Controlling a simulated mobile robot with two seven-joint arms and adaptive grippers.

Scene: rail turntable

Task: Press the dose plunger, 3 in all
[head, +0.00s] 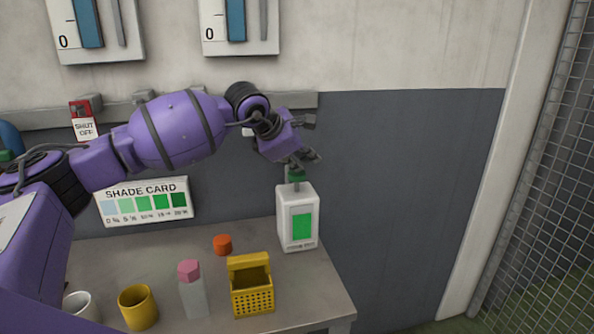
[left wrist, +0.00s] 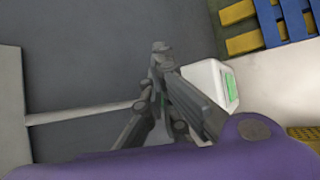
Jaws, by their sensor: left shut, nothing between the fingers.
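A white dose dispenser (head: 284,235) stands upright at the back right corner of the bench. It has a bright green window on its front and a green plunger (head: 296,175) on top. My left gripper (head: 312,157) is shut and empty, just above the plunger; I cannot tell whether it touches it. In the left wrist view the closed fingers (left wrist: 161,50) reach past the white dispenser (left wrist: 205,78), which shows partly behind them with its green window. The plunger is hidden there. My right gripper is not in view.
The grey bench (head: 225,268) also holds a yellow basket (head: 252,300), a pink-capped bottle (head: 193,298), a yellow cup (head: 138,310), a white cup (head: 82,306) and an orange cap (head: 222,244). A shade card (head: 145,201) is behind. A mesh fence (head: 540,180) stands at right.

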